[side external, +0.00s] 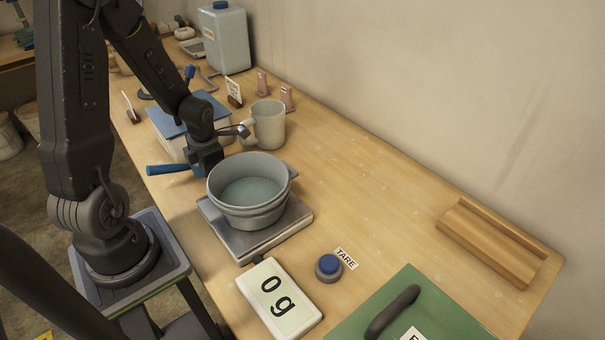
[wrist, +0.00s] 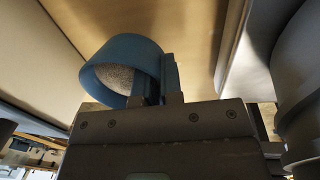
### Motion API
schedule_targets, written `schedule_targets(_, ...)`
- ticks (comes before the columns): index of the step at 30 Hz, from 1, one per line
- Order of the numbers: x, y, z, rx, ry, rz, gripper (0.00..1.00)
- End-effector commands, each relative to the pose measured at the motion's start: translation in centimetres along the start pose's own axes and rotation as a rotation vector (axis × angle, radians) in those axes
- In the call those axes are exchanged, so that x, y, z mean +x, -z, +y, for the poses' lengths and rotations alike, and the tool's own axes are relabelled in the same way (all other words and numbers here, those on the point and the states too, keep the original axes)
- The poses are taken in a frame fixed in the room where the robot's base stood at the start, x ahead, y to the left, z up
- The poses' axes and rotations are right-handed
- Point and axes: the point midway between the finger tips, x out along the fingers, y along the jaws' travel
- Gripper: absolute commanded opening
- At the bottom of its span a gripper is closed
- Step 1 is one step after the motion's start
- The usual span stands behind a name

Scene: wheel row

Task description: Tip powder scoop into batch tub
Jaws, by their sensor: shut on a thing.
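The batch tub (side external: 248,196), a round grey tub with a bluish inside, stands upright on the scale (side external: 280,232). My gripper (side external: 205,168) is low beside the tub's left rim, outside it. It is shut on the blue scoop, whose blue part (side external: 168,169) sticks out to the left, away from the tub. In the wrist view, the scoop's round cup (wrist: 108,50) is just left of the jaws (wrist: 170,92) and holds pale, grainy powder (wrist: 115,78). The scale display (side external: 279,296) reads 0 g.
A lidded box (side external: 172,137) and a grey mug (side external: 268,124) stand behind the tub. A blue TARE button (side external: 328,266), a green lid-like board with a handle (side external: 430,310) and a wooden block (side external: 492,242) are in front and right. The bench between mug and block is clear.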

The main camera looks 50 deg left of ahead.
Motion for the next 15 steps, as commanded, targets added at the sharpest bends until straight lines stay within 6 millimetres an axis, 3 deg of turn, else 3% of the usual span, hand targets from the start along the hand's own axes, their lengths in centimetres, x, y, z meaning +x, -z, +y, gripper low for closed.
schedule_targets(8, -0.1, 0.0, 0.0, 0.000, -0.001, -0.001, 0.00)
schedule_targets(15, -1.2, -0.1, 0.2, -0.001, -0.002, -0.002, 0.00)
